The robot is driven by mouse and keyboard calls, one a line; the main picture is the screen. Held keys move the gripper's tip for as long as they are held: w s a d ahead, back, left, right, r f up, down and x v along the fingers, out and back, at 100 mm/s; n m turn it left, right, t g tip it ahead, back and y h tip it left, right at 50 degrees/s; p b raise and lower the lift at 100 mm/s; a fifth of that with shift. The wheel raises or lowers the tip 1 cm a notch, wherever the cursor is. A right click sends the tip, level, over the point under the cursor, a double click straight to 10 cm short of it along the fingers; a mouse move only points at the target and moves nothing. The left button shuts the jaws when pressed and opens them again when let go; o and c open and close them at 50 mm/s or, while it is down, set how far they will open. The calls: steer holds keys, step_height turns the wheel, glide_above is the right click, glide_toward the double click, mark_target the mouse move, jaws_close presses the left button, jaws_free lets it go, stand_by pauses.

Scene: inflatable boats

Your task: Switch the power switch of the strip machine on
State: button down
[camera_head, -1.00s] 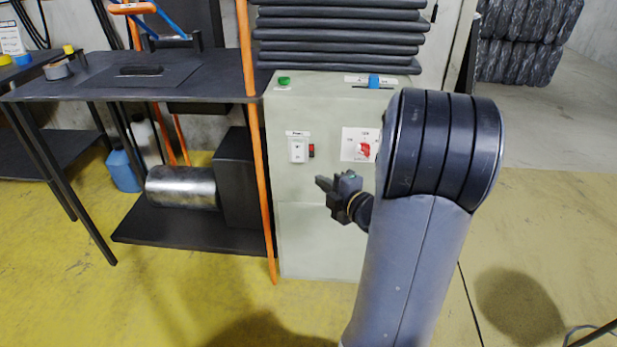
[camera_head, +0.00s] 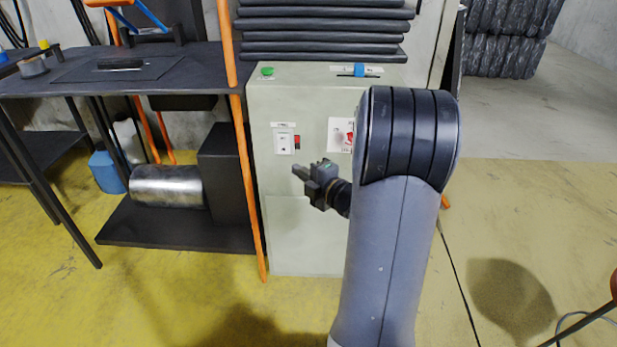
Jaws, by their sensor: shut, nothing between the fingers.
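The strip machine (camera_head: 300,235) is a pale grey-green cabinet in the middle of the view. A white plate (camera_head: 284,144) sits on its front under a small label. Right beside it is a small red and dark switch-like piece (camera_head: 297,142); its exact position is too small to tell. A red knob on a white panel (camera_head: 337,133) is further right, partly hidden by my arm. My gripper (camera_head: 297,171) is shut and empty. It points left and shows just below the red piece, apparently apart from it; the depth gap is hard to judge.
A green button (camera_head: 267,71) and a blue slider (camera_head: 359,70) are on the machine's top, below stacked dark sheets (camera_head: 325,25). An orange post (camera_head: 240,150) stands along the machine's left edge. A dark workbench (camera_head: 170,72) is to the left. Floor is open at right.

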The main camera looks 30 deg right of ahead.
steer(key=b, duration=0.1)
glide_toward(279, 152)
steer(key=w+a, duration=0.3)
steer(key=shift+w+d+f+b, duration=0.15)
steer(key=shift+w+d, duration=0.35)
steer(key=shift+w, duration=0.15)
steer(key=shift+w+d+f+b, duration=0.15)
steer(key=shift+w+d, duration=0.35)
steer(key=shift+w, duration=0.15)
